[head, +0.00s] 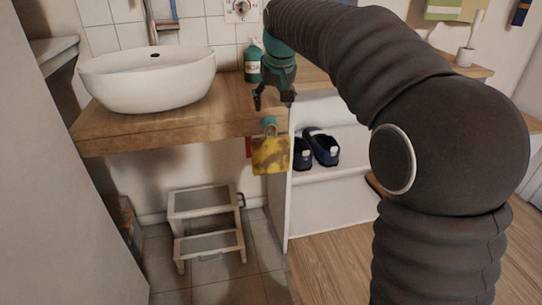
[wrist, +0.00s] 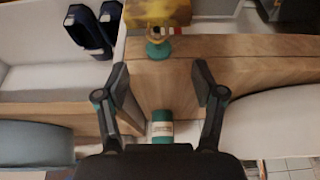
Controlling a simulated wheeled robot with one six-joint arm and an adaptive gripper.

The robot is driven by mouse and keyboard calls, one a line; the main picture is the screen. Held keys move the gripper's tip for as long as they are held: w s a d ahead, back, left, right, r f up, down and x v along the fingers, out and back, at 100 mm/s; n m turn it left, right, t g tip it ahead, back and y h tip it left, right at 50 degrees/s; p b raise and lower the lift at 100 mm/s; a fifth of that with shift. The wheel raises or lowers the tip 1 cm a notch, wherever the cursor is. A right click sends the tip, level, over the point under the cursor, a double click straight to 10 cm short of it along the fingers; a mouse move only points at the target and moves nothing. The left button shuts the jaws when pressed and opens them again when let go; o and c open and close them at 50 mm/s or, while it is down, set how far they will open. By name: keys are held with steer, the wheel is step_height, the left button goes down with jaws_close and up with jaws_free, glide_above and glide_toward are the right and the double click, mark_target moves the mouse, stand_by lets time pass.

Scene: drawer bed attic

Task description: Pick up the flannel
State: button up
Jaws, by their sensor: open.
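The yellow, dark-blotched piece (head: 270,156), which looks like the flannel, hangs at the front edge of the wooden counter, below a small teal piece (head: 269,122). Part of the yellow piece (wrist: 158,12) shows at the top of the wrist view, with the round teal piece (wrist: 158,50) beside it at the counter edge. My gripper (head: 274,101) is open above the counter, a little above the teal piece. In the wrist view my gripper (wrist: 162,82) has its fingers spread with nothing between them; the teal piece lies beyond the tips.
A white basin (head: 150,80) stands on the wooden counter (head: 190,124) at left. A green bottle (head: 253,64) stands behind my gripper. Dark blue shoes (head: 322,147) sit on a white shelf at right. A step stool (head: 207,216) stands on the floor below.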

glide_above(271, 149)
steer(key=w, duration=0.2)
steer(key=f, duration=1)
steer(key=shift+s+f+b, duration=0.25)
steer(key=shift+f+b, duration=0.05)
steer(key=shift+f, duration=0.05)
steer(key=c, duration=1.3)
